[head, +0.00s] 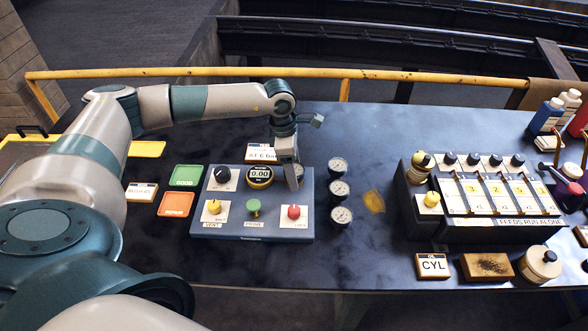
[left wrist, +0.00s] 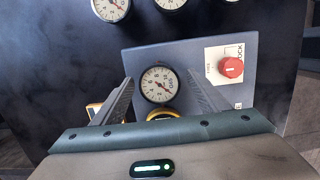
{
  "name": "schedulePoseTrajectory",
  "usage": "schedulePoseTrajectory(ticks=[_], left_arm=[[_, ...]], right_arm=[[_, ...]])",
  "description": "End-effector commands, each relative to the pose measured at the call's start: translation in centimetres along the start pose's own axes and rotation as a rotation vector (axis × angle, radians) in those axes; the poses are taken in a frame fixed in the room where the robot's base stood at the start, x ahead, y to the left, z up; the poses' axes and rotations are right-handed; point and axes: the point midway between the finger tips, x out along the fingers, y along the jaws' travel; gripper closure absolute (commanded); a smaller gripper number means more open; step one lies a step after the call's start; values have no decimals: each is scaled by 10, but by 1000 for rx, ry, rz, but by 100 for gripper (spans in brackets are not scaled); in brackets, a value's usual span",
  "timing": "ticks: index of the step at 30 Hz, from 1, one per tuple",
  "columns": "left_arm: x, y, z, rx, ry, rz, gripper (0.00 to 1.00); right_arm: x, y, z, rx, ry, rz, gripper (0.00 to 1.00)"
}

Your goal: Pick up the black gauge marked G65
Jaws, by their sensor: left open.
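My left gripper (head: 290,180) is over the right part of the blue-grey test panel (head: 252,229), fingers pointing down. In the left wrist view its open fingers (left wrist: 160,78) stand on either side of a round black-rimmed gauge (left wrist: 159,85) with a white dial, seated on the panel. The small lettering on that dial is too blurred to read surely. In the head view this gauge (head: 299,171) is partly hidden by the gripper. Three similar gauges (head: 338,165) (head: 339,189) (head: 341,215) stand in a column right of the panel; their marks are unreadable. My right gripper is not in view.
The panel carries a yellow-ringed digital display (head: 260,174), a black knob (head: 222,174), a green knob (head: 253,205) and a red knob (head: 293,212). Green (head: 187,175) and orange (head: 175,204) trays lie left. A lubricator box (head: 490,235) stands right.

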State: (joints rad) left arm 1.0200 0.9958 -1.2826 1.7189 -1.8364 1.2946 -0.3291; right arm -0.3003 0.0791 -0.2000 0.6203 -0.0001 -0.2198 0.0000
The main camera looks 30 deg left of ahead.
Motion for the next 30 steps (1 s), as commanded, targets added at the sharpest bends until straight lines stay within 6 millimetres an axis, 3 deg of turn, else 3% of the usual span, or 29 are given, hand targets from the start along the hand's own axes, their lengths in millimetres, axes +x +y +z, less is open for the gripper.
schedulePoseTrajectory(ticks=[16,17,23,30], left_arm=[[5,1,0,0,-1,2,32],[5,1,0,0,-1,2,34],[5,1,0,0,-1,2,81],[5,1,0,0,-1,3,81]], right_arm=[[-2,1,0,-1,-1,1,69],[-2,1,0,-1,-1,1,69],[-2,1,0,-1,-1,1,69],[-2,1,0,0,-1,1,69]])
